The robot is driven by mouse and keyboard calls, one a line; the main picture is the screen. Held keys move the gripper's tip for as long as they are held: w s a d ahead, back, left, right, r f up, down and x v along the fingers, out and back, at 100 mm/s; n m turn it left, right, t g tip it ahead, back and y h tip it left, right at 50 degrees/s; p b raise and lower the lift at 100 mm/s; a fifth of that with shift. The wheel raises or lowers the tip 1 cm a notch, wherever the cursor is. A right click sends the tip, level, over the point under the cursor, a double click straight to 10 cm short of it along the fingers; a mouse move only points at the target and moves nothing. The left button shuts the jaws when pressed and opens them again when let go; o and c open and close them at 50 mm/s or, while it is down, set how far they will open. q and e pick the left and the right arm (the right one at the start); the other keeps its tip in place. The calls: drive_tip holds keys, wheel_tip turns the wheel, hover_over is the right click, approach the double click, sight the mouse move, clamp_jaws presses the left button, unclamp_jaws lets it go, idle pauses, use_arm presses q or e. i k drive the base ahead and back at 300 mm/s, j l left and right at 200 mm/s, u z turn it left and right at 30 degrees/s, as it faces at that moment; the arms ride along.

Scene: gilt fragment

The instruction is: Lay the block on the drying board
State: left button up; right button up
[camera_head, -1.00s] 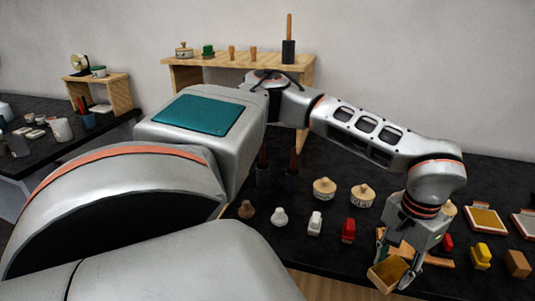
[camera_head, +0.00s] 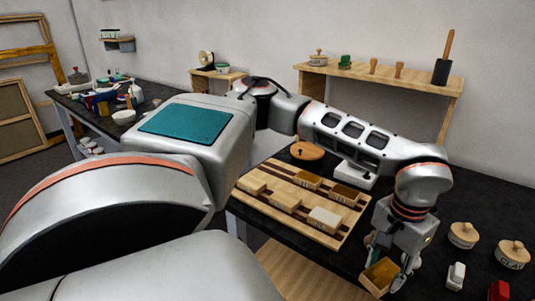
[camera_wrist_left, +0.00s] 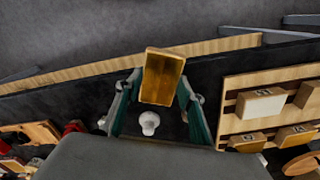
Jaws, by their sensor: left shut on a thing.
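My left gripper (camera_head: 388,262) is shut on a wooden block with a golden-brown face (camera_head: 380,276). The block is tilted and held above the front edge of the dark bench. It also shows between the fingers in the left wrist view (camera_wrist_left: 162,76). The striped wooden drying board (camera_head: 300,219) lies on the bench to the left of the gripper, with several blocks on it. In the left wrist view the board (camera_wrist_left: 270,122) is at the right, apart from the held block. My right gripper is not in view.
White (camera_head: 456,276) and red (camera_head: 499,290) stamp-like pieces and two lidded pots (camera_head: 462,235) stand right of the gripper. A round wooden piece (camera_head: 306,150) lies behind the board. A wooden shelf (camera_head: 385,80) stands at the back. My left arm spans above the board's far side.

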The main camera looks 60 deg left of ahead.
sight(282, 186)
drive_tip(key=k+j+u, duration=0.15)
drive_tip(key=j, duration=0.25)
drive_tip(key=k+j+u, duration=0.1)
drive_tip(key=j, duration=0.25)
drive_tip(key=k+j, duration=0.15)
drive_tip(key=j, duration=0.25)
drive_tip(key=k+j, duration=0.1)
drive_tip(key=j, duration=0.35)
